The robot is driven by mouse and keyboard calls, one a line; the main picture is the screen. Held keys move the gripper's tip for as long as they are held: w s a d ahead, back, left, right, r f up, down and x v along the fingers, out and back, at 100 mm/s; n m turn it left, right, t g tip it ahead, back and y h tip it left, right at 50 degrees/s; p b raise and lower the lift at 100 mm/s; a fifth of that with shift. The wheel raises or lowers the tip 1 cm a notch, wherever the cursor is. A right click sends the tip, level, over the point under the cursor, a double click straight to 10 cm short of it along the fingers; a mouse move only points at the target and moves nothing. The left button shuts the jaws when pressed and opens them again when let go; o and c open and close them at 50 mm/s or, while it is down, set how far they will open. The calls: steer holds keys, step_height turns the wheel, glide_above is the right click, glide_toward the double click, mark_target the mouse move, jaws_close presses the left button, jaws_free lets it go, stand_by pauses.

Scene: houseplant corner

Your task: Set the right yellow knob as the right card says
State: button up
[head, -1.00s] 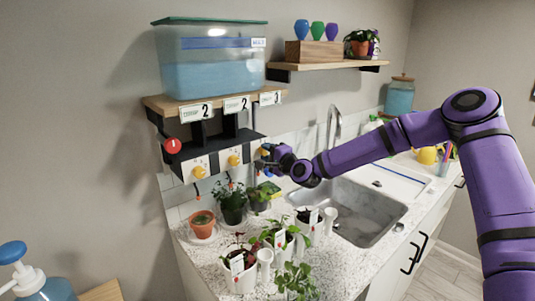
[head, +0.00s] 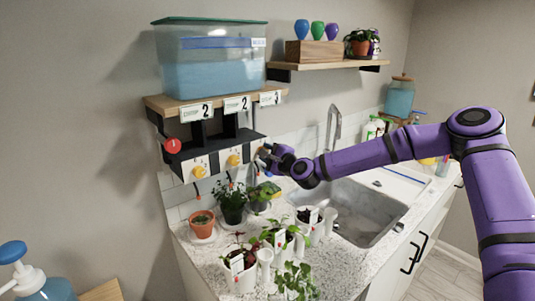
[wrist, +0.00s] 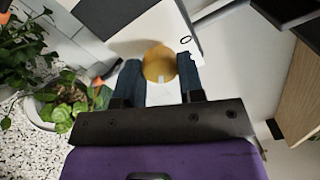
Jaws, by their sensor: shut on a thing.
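The right card (head: 270,98) on the shelf edge reads 3. The right yellow knob (wrist: 158,65) sits on its white panel between my two dark fingers in the wrist view, with a small pale mark on its near edge. My gripper (head: 264,160) is shut on this knob and hides it in the head view. The middle yellow knob (head: 234,160) and left yellow knob (head: 199,172) are free. The other two cards (head: 237,104) and (head: 196,112) each read 2.
A water tank (head: 212,62) stands on the shelf above the knobs. A red round dial (head: 172,146) is at the left. Potted plants (head: 232,202) crowd the counter below. The sink (head: 360,215) lies right of them, under my arm.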

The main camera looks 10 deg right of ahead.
steer(key=o, duration=0.9)
steer(key=v, duration=1.1)
steer(key=shift+a+f, duration=0.1)
steer(key=shift+a, duration=0.05)
